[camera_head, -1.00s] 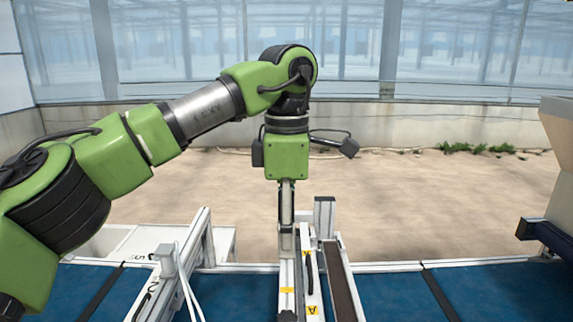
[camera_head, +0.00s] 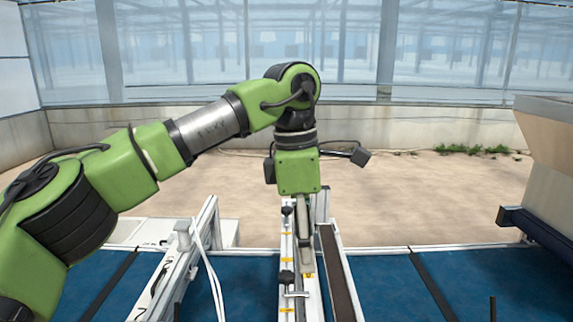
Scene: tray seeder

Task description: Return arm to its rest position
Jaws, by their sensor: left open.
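My left arm (camera_head: 145,160), green with grey links, reaches in from the left and bends down at the wrist. My left gripper (camera_head: 306,268) points straight down over the narrow white rail frame in the middle of the blue bed. It is open, with nothing seen in it. Its fingers show nearly edge-on, and I cannot tell whether the tips touch the frame. My right gripper is out of view.
The white rail frame (camera_head: 338,270) carries black knobs. Another white frame (camera_head: 178,265) with pale cables stands on the left. The blue bed (camera_head: 400,290) is clear to the right. A beige hopper (camera_head: 550,150) stands at the far right above a dark blue bar.

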